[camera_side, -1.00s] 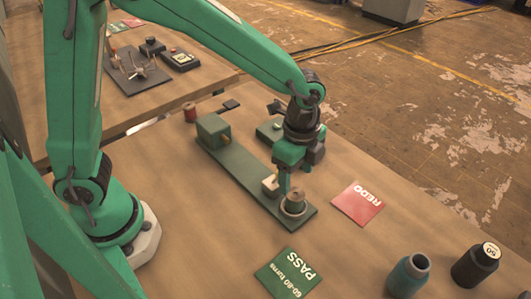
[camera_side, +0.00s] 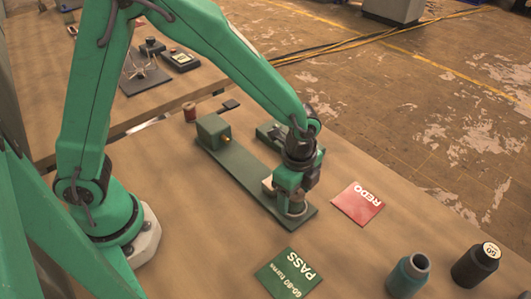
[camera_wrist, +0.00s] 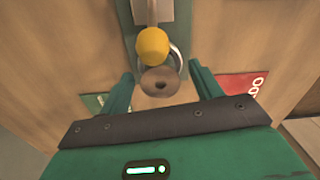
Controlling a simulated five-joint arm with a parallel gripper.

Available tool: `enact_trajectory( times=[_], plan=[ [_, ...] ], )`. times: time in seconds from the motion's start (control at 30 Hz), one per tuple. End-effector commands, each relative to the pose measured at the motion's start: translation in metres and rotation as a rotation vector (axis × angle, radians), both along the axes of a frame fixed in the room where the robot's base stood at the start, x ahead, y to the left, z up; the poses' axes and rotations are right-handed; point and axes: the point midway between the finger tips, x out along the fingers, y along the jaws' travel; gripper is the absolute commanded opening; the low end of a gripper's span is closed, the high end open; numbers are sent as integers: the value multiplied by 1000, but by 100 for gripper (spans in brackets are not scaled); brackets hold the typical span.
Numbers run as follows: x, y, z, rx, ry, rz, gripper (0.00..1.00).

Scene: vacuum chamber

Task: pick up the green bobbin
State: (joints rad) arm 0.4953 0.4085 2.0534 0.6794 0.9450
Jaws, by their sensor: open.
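The bobbin (camera_wrist: 160,81) shows from above in the wrist view as a brown round flange with a dark centre hole; its winding is hidden there. It stands at the near end of a long green fixture (camera_side: 240,172), by a pale metal ring (camera_side: 298,212). My gripper (camera_side: 291,197) points down over that end and hides most of the bobbin in the side view. In the wrist view its two green fingers are apart, one on each side of the bobbin. I cannot tell whether either finger touches it.
A yellow rounded part (camera_wrist: 153,45) sits just beyond the bobbin. A red REDO card (camera_side: 358,203) lies right of the fixture, a green PASS card (camera_side: 289,273) in front. A teal bottle (camera_side: 409,275) and dark bottle (camera_side: 476,265) stand at the lower right.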

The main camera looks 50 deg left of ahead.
Motion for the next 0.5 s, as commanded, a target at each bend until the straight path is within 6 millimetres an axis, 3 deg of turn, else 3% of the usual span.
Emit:
enact_trajectory(
  times=[0.17,0.5],
  plan=[
    [0,0,-10,0,1,0,64],
    [0,0,-10,0,0,0,64]
  ],
)
